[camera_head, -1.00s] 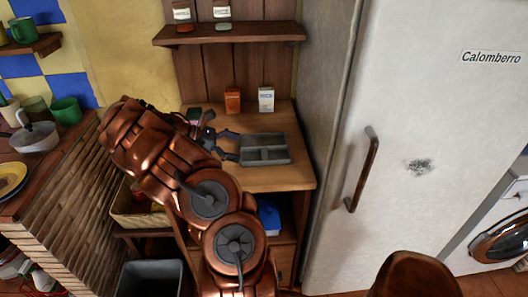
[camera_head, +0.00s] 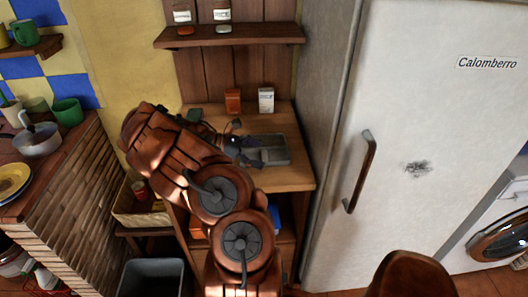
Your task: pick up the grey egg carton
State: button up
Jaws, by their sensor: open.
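The grey egg carton (camera_head: 276,153) is a flat, rectangular tray with compartments, lying on the wooden shelf unit's top in the middle of the view. My gripper (camera_head: 246,150) is at the carton's left part, with its dark fingers over or around that end. The fingers are open. My copper arm hides part of the shelf top to the left, and the gripper hides the carton's left end. I cannot tell whether the fingers touch the carton.
An orange box (camera_head: 233,101) and a white box (camera_head: 266,100) stand behind the carton. A fridge (camera_head: 420,120) rises on the right. A wall shelf (camera_head: 230,35) hangs above. A basket (camera_head: 140,210) and grey bin (camera_head: 150,279) are at lower left.

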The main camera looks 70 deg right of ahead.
jog(key=c, duration=0.8)
jog(key=shift+o, duration=0.2)
